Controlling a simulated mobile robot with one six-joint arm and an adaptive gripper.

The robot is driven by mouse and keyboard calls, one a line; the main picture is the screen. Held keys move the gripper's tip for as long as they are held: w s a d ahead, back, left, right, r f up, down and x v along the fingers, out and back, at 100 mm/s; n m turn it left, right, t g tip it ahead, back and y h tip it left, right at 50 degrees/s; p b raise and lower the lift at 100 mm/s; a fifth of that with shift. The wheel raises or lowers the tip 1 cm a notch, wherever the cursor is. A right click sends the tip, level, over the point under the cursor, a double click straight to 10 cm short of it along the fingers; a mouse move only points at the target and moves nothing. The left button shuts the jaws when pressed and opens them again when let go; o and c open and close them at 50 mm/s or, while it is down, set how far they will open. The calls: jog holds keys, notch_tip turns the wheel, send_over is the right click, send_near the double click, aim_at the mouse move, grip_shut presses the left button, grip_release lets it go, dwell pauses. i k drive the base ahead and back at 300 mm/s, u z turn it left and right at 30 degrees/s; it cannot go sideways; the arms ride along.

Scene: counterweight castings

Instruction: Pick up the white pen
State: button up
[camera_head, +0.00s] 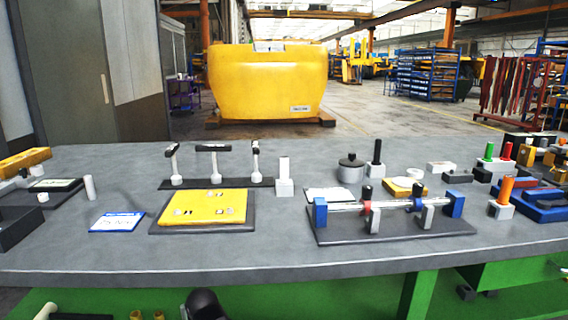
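A white upright peg-like piece (283,168) stands in a white block (284,187) near the middle of the grey table; it may be the white pen. A plain white cylinder (90,188) stands upright by itself at the left, and it could also be the pen. I cannot tell from this view which one is the pen. No gripper fingers show. A dark rounded shape at the bottom edge may be part of my arm.
A yellow plate (205,206) on a dark base and a blue-white card (117,222) lie left of centre. A rack with three white-black handles (213,148) stands behind. A rod fixture with blue ends (320,213) is at right. The table's front strip is clear.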

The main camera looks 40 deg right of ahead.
aim_at(284, 160)
jog(key=z, duration=1.3)
jog(key=k, duration=1.1)
jog(key=u, duration=0.3)
